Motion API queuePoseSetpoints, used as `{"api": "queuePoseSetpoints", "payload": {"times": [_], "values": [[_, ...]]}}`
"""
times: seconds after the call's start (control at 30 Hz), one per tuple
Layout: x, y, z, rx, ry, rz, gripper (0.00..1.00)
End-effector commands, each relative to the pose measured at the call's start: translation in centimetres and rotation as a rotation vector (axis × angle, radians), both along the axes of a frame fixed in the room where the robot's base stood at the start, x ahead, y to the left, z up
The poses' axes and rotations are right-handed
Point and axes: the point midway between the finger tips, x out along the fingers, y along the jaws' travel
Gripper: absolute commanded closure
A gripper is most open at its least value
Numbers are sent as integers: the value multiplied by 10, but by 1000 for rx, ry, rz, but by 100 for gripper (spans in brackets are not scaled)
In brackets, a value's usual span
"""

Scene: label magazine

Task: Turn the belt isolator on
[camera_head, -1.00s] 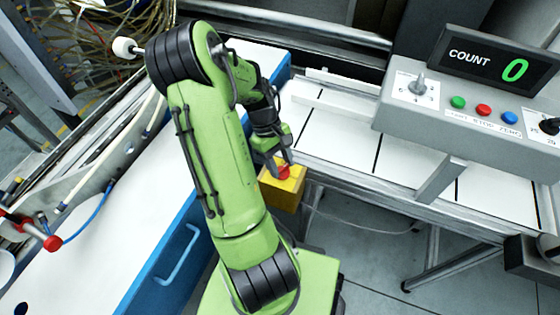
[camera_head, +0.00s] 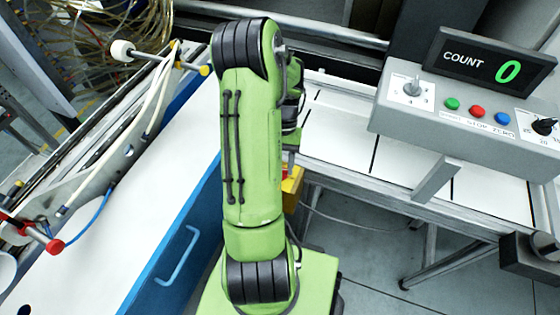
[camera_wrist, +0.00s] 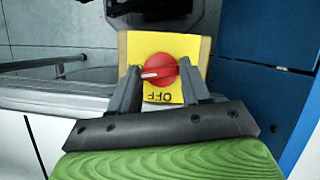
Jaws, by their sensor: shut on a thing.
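The belt isolator is a yellow box (camera_head: 291,190) with a round red knob (camera_wrist: 155,70). In the wrist view its yellow face (camera_wrist: 177,42) reads OFF, upside down, below the knob. A white mark on the knob points left, away from the OFF word. My gripper (camera_wrist: 160,73) is shut on the red knob, one finger on its left and one on its right. In the head view my arm covers the gripper and most of the isolator.
A grey control box with a COUNT display (camera_head: 492,68) reading 0, coloured buttons and dials stands on the right. A white-topped conveyor (camera_head: 340,135) runs behind the isolator. A blue cabinet (camera_head: 180,240) stands close on the left.

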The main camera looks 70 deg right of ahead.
Motion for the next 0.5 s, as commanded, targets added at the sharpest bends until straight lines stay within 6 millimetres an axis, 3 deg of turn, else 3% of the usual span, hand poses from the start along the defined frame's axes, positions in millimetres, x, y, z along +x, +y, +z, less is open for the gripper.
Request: {"api": "queuePoseSetpoints", "payload": {"times": [0.5], "values": [[-2,0,1,-2,-1,-235,84]]}}
